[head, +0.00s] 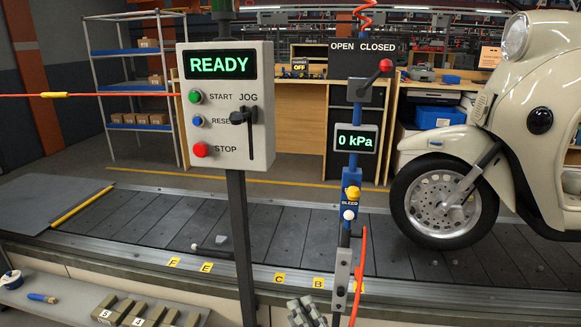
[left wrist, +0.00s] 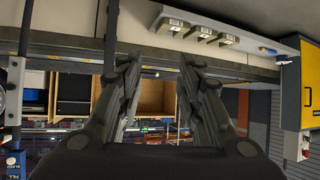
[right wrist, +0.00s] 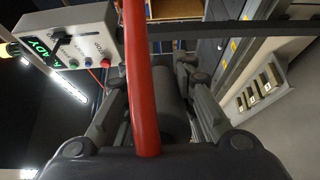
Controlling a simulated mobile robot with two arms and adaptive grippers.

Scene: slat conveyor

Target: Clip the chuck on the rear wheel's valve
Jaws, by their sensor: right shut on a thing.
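My right gripper (head: 306,312) shows at the bottom edge of the head view, in front of the conveyor. In the right wrist view its fingers (right wrist: 165,95) are closed around a dark cylindrical body, which I take to be the chuck (right wrist: 171,92). A red hose (right wrist: 140,80) runs across that view close to the camera. The hose also hangs by the blue post (head: 361,265) in the head view. My left gripper (left wrist: 155,80) is open and empty, its fingers apart. The cream scooter (head: 540,75) shows its front wheel (head: 443,202); the rear wheel and its valve are out of view.
The slat conveyor (head: 165,225) runs across, with lettered yellow marks along its near edge. A control box (head: 226,150) reads READY. The blue post carries a gauge (head: 356,139) reading 0 kPa and a red-knobbed lever (head: 385,66). Numbered blocks (head: 125,312) lie at the lower left.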

